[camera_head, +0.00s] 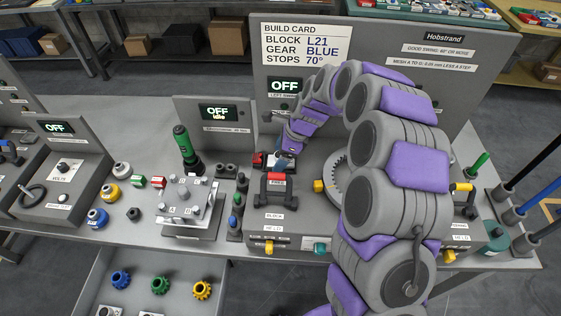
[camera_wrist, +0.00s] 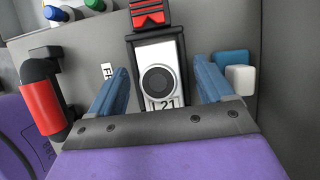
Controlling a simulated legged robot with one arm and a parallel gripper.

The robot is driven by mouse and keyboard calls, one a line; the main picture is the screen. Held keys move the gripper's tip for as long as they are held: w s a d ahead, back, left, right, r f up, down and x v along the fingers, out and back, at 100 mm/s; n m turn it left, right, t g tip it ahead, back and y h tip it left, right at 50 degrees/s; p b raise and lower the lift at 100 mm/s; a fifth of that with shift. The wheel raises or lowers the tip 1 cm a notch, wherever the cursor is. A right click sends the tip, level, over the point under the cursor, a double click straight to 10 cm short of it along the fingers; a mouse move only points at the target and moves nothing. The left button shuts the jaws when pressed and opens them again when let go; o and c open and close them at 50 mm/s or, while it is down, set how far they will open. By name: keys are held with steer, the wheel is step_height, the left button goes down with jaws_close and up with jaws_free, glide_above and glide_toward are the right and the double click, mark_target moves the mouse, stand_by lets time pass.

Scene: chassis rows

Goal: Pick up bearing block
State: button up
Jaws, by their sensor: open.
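The bearing block (camera_wrist: 154,58) shows in the wrist view as a pale block with a dark round bore and a label partly hidden by my wrist; "21" is readable. My gripper (camera_wrist: 160,66) is open, with one blue finger on each side of the block. Gaps show between both fingers and the block. In the head view my gripper (camera_head: 288,149) reaches down behind the red-handled fixture (camera_head: 276,187). The bearing block cannot be made out clearly there.
A red chevron-marked part (camera_wrist: 150,14) adjoins the block's far end. A red handle (camera_wrist: 41,94) stands left, and blue and white cubes (camera_wrist: 238,75) lie right. The build card (camera_head: 306,44) reads block L21, gear blue. An open drawer (camera_head: 150,285) holds coloured gears.

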steer(key=shift+r, duration=0.1)
steer(key=shift+c, duration=0.5)
jaws_close()
step_height(320, 180, up, 10)
steer(key=p, duration=0.3)
steer(key=shift+f, duration=0.25)
steer(key=shift+y, duration=0.5)
step_height(320, 180, down, 5)
steer(key=shift+s+r+b, duration=0.1)
steer(key=shift+s+b, duration=0.05)
steer(key=shift+b, duration=0.15)
steer(key=shift+f, duration=1.3)
